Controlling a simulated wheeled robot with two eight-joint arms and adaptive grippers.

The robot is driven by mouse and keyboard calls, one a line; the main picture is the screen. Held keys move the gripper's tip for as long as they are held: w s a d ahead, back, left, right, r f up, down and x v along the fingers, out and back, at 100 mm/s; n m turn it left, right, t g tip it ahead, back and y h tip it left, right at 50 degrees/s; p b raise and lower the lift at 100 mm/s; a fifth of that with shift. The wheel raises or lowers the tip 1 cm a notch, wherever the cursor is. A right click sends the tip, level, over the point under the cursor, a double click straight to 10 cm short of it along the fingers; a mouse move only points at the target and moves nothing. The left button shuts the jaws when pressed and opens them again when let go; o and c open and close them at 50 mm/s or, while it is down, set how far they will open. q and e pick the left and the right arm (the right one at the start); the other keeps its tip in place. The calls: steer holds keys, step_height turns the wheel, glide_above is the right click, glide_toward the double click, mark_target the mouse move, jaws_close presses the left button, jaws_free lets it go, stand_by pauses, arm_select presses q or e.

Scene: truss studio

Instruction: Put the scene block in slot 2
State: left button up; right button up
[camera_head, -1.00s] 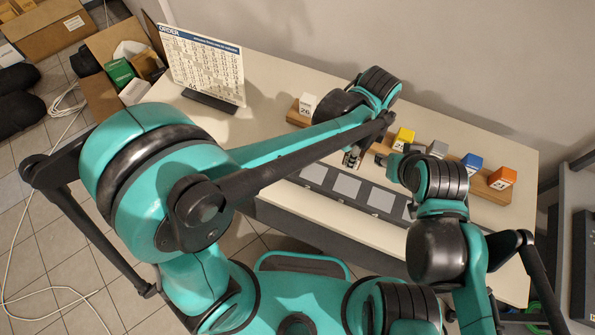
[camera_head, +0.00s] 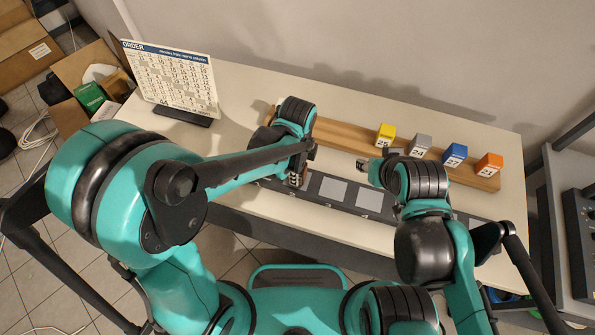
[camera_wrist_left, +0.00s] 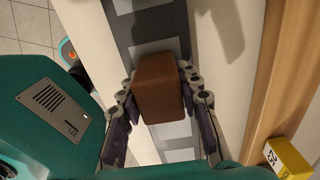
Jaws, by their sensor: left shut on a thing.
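My left gripper (camera_wrist_left: 161,110) is shut on a brown block (camera_wrist_left: 155,88) in the left wrist view. It holds the block over the dark slot strip (camera_wrist_left: 122,30), whose pale squares show beyond and below it. I cannot tell whether the block touches the strip. In the head view this gripper (camera_head: 297,178) is at the strip's left part and the block is hidden. The strip (camera_head: 352,195) lies along the table front, partly covered by my arms. My right gripper (camera_head: 363,164) is above the strip's middle; its jaws are too small to read.
A wooden rack (camera_head: 345,136) at the back holds yellow (camera_head: 385,135), grey (camera_head: 420,145), blue (camera_head: 454,154) and orange (camera_head: 488,164) numbered blocks. An order board (camera_head: 172,80) stands at the left. The table (camera_head: 240,95) behind the rack is clear.

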arm_select(q)
steer(key=shift+f, duration=0.15)
steer(key=o, duration=1.2)
